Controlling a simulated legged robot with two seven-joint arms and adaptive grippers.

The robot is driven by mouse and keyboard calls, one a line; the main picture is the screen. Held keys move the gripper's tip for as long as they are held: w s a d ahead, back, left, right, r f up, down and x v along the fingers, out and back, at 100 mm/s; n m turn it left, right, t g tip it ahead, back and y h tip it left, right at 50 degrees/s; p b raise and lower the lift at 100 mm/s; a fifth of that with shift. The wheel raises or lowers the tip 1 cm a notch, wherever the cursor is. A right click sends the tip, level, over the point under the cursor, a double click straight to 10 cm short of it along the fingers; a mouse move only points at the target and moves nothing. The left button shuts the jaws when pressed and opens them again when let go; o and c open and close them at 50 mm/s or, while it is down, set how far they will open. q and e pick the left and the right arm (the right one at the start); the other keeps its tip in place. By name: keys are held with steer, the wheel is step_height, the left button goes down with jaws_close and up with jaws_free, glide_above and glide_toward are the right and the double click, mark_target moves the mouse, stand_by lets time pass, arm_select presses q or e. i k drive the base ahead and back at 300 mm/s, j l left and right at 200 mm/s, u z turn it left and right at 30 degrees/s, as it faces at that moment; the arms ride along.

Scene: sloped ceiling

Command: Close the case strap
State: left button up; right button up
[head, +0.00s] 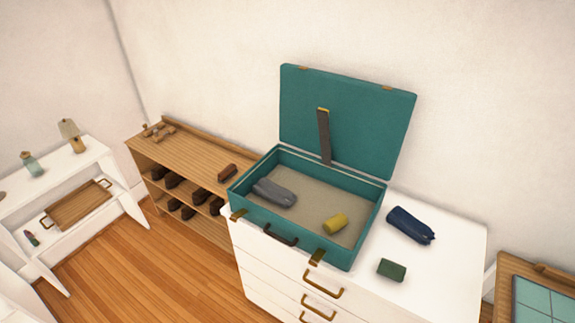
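A teal case (262,218) stands open on a white chest of drawers. Its lid (350,100) is raised and leans back near the wall. A dark grey strap (324,138) with a yellow end hangs against the inside of the lid. Two brass-coloured clasps show on the case's front, one at the left (239,214) and one at the right (317,257), with a dark handle (280,235) between them. Inside the case lie a grey rolled item (274,192) and a yellow roll (335,223). Neither of my grippers is in view.
On the white chest of drawers (455,245), a dark blue rolled item (410,225) and a small green block (391,270) lie right of the case. A wooden shoe rack (190,152) stands to the left. A white shelf unit (85,160) is at far left.

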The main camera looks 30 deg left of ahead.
mark_target(323, 124)
steer(key=u, duration=0.7)
steer(key=i+j+z, duration=0.15)
steer(key=j+z, duration=0.15)
steer(key=j, duration=0.2)
steer(key=i, duration=0.05)
